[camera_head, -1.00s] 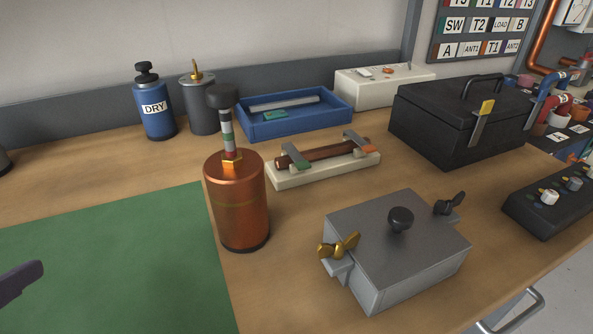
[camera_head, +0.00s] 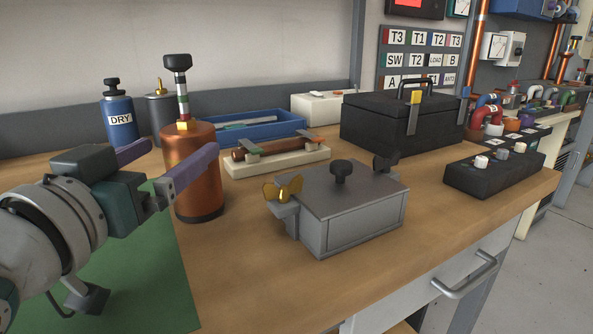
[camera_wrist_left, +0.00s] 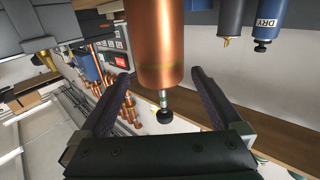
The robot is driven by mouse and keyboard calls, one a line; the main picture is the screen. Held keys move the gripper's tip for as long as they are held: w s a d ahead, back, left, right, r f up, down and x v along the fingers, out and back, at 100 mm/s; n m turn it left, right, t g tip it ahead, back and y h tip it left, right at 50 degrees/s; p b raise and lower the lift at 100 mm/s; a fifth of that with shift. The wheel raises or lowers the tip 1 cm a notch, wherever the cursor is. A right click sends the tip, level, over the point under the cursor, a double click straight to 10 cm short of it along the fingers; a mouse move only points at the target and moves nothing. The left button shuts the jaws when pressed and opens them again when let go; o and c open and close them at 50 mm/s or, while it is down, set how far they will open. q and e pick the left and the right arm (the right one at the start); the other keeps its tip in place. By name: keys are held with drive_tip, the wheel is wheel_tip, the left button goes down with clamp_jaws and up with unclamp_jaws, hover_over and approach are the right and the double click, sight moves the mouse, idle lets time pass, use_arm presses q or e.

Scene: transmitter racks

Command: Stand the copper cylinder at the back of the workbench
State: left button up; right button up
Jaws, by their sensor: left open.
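The copper cylinder (camera_head: 198,182) stands upright on the workbench (camera_head: 240,235), beside the right edge of the green mat, with a striped stem and black knob on top. My left gripper (camera_head: 172,166) is open at the cylinder. One purple finger passes in front of its body and the other ends near its left side. In the left wrist view the cylinder (camera_wrist_left: 153,45) shows between the two spread fingers (camera_wrist_left: 155,98), without visible grasp. Whether a finger touches it, I cannot tell. My right gripper is not in view.
Behind stand a blue DRY bottle (camera_head: 120,122), a dark grey canister (camera_head: 160,112) and a blue tray (camera_head: 250,129). A cream block with a brown rod (camera_head: 277,160) and a grey metal box (camera_head: 345,210) are to the right. The green mat (camera_head: 130,285) lies in front.

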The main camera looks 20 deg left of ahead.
sight(201, 130)
use_arm(q)
drive_tip(key=w, duration=0.2)
drive_tip(key=w+a, duration=0.1)
drive_tip(key=w, duration=0.5)
drive_tip(key=shift+a+b, duration=0.15)
drive_tip(key=shift+b, duration=0.25)
drive_tip(key=shift+s, duration=0.1)
drive_tip(key=c, duration=1.5)
drive_tip(key=shift+r, duration=0.15)
clamp_jaws()
